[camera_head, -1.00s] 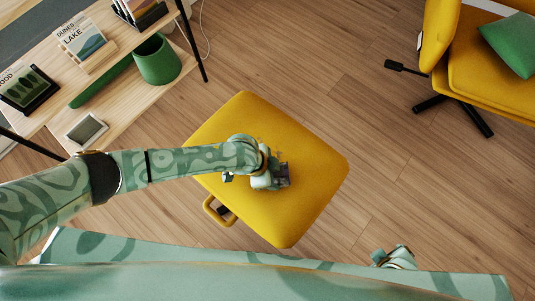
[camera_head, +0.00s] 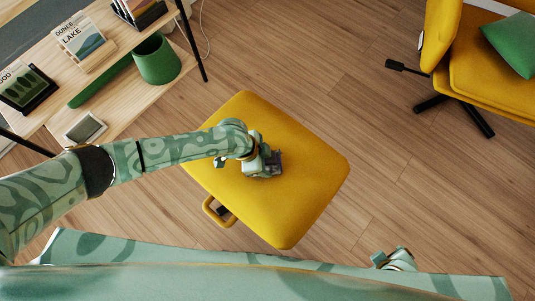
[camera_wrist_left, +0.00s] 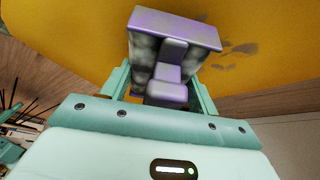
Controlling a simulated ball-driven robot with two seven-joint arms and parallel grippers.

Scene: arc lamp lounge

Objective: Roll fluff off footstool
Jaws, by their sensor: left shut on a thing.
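The yellow footstool (camera_head: 305,190) stands on the floor in the middle of the head view, with a loop handle (camera_head: 216,212) on its near left side. My left gripper (camera_head: 262,165) is over the upper middle of its top. In the left wrist view the gripper (camera_wrist_left: 160,95) is shut on a purple-and-grey lint roller (camera_wrist_left: 178,30), its pale sides mottled dark. Whether the roller touches the fabric I cannot tell. Dark grey fluff (camera_wrist_left: 238,52) lies on the yellow top, right of the roller. My right gripper (camera_head: 388,258) shows small at the bottom right, away from the stool.
A wooden shelf unit (camera_head: 110,115) with books, a green bin (camera_head: 157,60) and a small frame (camera_head: 86,128) stands at the upper left. A yellow chair (camera_head: 490,65) with a green cushion (camera_head: 512,45) stands at the upper right. Wooden floor between is clear.

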